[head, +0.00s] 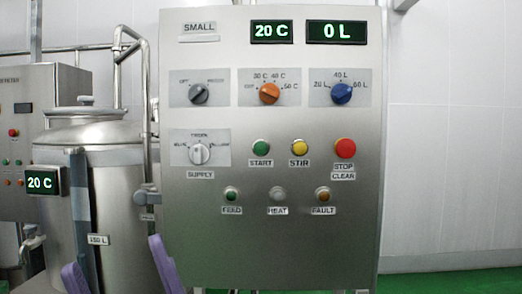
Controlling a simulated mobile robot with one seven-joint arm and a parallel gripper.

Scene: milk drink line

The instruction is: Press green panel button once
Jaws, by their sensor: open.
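The grey control panel (270,235) fills the middle of the head view. Its green START button (262,147) is round and sits left of the yellow STIR button (299,147) and the red STOP CLEAR button (345,148). A smaller green round fitting labelled FEED (232,193) sits lower left. My gripper (114,255) shows at the lower left as two purple fingers spread apart, open and empty. In the picture it is below and left of the START button, apart from it. Nothing hides the START button.
Displays read 20 C (272,31) and 0 L (336,31). A steel tank (120,200) and pipes stand left of the panel.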

